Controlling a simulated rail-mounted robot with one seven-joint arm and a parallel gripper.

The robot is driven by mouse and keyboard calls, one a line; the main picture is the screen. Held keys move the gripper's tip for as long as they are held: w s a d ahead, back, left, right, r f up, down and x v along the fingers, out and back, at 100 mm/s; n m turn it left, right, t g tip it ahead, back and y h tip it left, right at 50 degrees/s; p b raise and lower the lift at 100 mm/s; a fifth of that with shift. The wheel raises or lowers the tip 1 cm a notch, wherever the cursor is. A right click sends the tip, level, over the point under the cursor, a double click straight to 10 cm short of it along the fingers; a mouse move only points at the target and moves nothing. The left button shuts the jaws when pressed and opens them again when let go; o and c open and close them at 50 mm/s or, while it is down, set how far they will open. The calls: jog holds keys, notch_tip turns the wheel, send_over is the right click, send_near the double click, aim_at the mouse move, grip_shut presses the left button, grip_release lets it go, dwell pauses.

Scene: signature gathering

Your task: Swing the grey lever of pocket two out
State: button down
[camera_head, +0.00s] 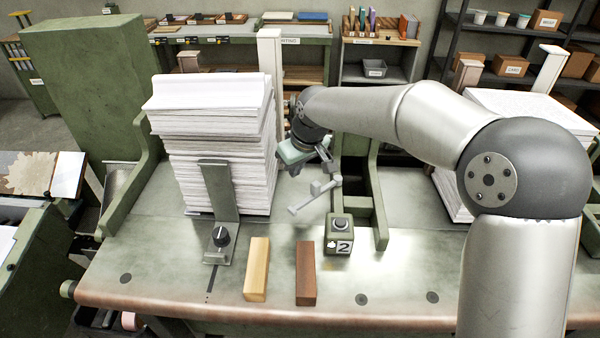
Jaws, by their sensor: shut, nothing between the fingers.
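A dark green block marked "2" (340,236), with a round dark button on top, stands on the table in the middle. Just behind and left of it is a light grey bar (307,201) with small blocks on it, which looks like the lever. It slants from lower left to upper right. My gripper (326,164) is shut and empty, pointing down just above the bar's right part. I cannot tell whether the fingertips touch the bar. My wrist hides part of the pocket behind it.
A tall paper stack (215,135) stands close left of my gripper, behind a grey upright plate with a black knob (221,237). A yellow block (257,268) and a brown block (306,273) lie in front. Another paper stack (530,105) is at the right, partly behind my arm.

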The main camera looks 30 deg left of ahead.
jog(key=b+v, duration=0.1)
jog(key=v, duration=0.8)
jog(key=shift+d+r, duration=0.3)
jog(key=shift+d, duration=0.05)
jog(key=shift+w, duration=0.1)
